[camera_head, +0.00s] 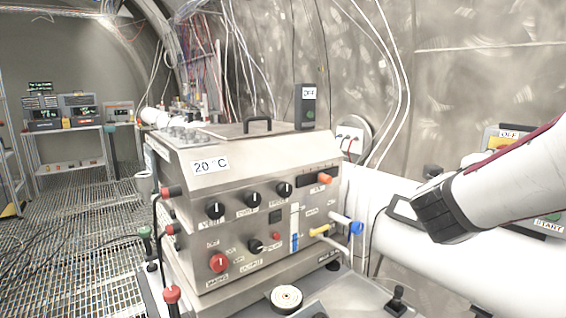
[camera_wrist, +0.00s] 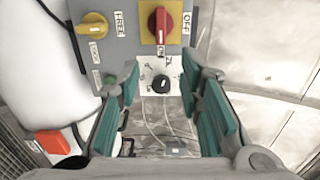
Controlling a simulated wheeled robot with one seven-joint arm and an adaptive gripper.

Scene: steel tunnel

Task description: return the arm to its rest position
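My gripper (camera_wrist: 161,84) shows in the wrist view with its two teal-padded fingers spread wide. Nothing is between the pads. Behind the gap is a grey panel (camera_wrist: 128,45) with a black knob (camera_wrist: 161,84) on a white plate, apart from the fingers as far as I can tell. My white arm (camera_head: 510,190) with a dark band comes in from the right in the head view, in front of the wall and a white pipe. The fingers do not show in the head view.
A steel machine (camera_head: 245,210) labelled 20 °C, with knobs and hoses, stands left of my arm. The grey panel also bears a red switch (camera_wrist: 160,24) marked OFF and a yellow knob (camera_wrist: 92,27). Grated floor (camera_head: 85,215) is open at left.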

